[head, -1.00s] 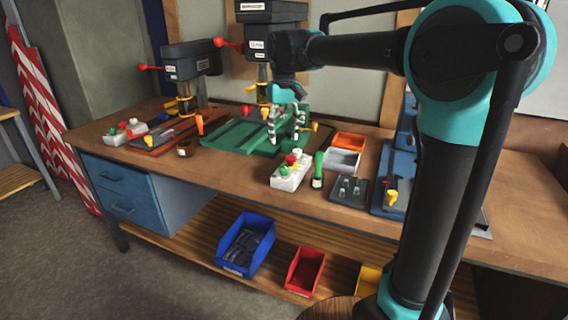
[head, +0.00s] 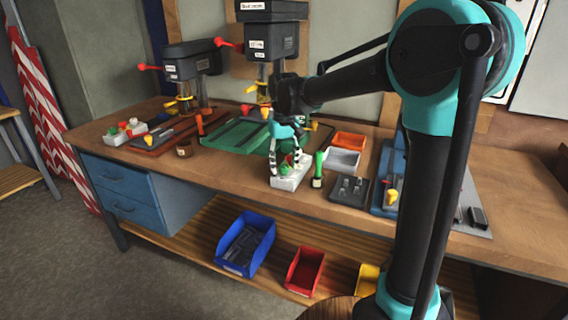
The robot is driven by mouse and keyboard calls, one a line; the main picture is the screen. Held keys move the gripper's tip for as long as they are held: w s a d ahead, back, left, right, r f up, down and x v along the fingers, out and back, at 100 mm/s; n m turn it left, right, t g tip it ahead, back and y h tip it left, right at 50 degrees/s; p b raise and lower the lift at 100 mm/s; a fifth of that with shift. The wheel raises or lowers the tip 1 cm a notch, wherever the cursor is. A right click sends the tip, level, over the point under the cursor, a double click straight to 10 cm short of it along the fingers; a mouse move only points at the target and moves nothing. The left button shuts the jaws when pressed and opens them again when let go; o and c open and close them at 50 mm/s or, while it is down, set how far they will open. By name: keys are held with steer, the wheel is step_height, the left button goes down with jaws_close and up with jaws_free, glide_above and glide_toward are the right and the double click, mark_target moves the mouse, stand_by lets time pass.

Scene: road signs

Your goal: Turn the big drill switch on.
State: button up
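The big drill (head: 268,48) stands at the back middle of the bench, with a dark head and a green base (head: 236,136). A white switch box (head: 288,181) with green and red buttons sits in front of that base, near the bench's front edge. My gripper (head: 285,168) points down over this box, its fingers apart on either side of the buttons. It looks open and empty. The fingers partly hide the buttons, and I cannot tell whether they touch the box.
A smaller drill (head: 190,66) stands left, with its own switch box (head: 124,131). A green-handled tool (head: 318,170), a grey tray (head: 350,190), an orange bin (head: 349,140) and a white bin (head: 341,159) are right of the box. A blue bin (head: 262,224) and a red bin (head: 305,270) stand below.

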jaws_close()
steer(key=shift+n, duration=0.3)
steer(key=n, duration=0.5)
steer(key=shift+n, duration=0.3)
steer(key=n, duration=0.5)
steer(key=shift+n, duration=0.4)
steer(key=shift+o, duration=0.2)
jaws_free()
